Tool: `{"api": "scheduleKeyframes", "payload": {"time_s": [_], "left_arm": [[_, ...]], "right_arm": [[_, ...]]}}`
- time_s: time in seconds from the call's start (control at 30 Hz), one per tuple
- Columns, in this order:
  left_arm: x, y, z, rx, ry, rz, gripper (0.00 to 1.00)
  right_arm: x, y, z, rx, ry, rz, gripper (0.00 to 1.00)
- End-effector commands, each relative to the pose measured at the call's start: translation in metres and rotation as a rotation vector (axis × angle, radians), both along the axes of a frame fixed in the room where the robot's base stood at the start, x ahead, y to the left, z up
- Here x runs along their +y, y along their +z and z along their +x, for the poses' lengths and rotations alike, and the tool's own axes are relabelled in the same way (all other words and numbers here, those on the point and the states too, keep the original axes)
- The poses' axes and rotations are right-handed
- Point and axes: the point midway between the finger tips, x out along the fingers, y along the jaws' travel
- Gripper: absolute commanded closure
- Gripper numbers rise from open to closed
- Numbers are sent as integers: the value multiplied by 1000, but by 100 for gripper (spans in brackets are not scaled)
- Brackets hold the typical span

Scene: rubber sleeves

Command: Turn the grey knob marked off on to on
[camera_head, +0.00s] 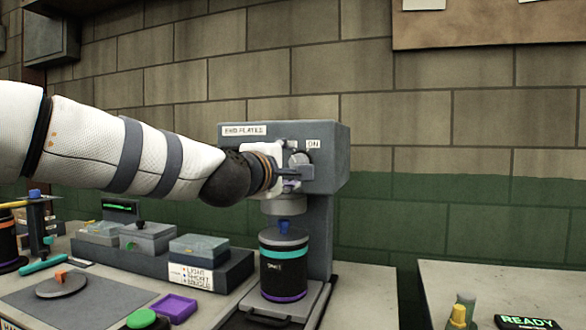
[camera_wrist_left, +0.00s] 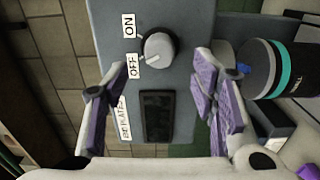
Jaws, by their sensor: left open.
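The grey knob (camera_wrist_left: 160,47) sits on the front of a grey machine head (camera_wrist_left: 185,15). Its white mark points toward the OFF label (camera_wrist_left: 134,66); the ON label (camera_wrist_left: 129,25) is on the other side. The knob (camera_head: 299,158) also shows in the head view, just beyond my gripper, near the ON label (camera_head: 313,144). My left gripper (camera_wrist_left: 155,98) is open and empty in front of the panel. Its purple-padded fingers stand on either side of a dark panel window (camera_wrist_left: 157,115), with the knob ahead, apart from both fingers. My left arm hides part of the machine front in the head view.
A black canister (camera_head: 284,272) with teal and purple bands stands under the machine head. Lidded grey boxes (camera_head: 148,236), a purple tray (camera_head: 174,307) and a green knob (camera_head: 142,318) are to the left. A READY sign (camera_head: 526,322) is at right.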

Motion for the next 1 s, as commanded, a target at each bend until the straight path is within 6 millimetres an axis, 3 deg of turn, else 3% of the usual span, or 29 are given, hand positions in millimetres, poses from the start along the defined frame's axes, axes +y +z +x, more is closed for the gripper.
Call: {"api": "scheduleKeyframes", "payload": {"time_s": [0.03, 0.2, 0.6, 0.67, 0.83, 1.0], "left_arm": [[-4, -7, 14, 7, 1, 2, 48], [-12, -4, 38, 4, 2, 2, 48], [-16, 1, 47, -2, -1, 3, 48], [-15, 1, 47, -2, -1, 3, 57], [-15, 1, 47, -2, 0, 3, 95], [-15, 1, 47, -2, 0, 4, 96]], "right_arm": [[0, -4, -4, 17, 0, 0, 60], [0, -8, -8, 29, 0, 0, 60], [0, -9, -8, 31, 0, 0, 60], [0, -9, -8, 31, 0, 0, 60], [0, -9, -8, 31, 0, 0, 60], [0, -8, -8, 31, 0, 0, 60]]}}
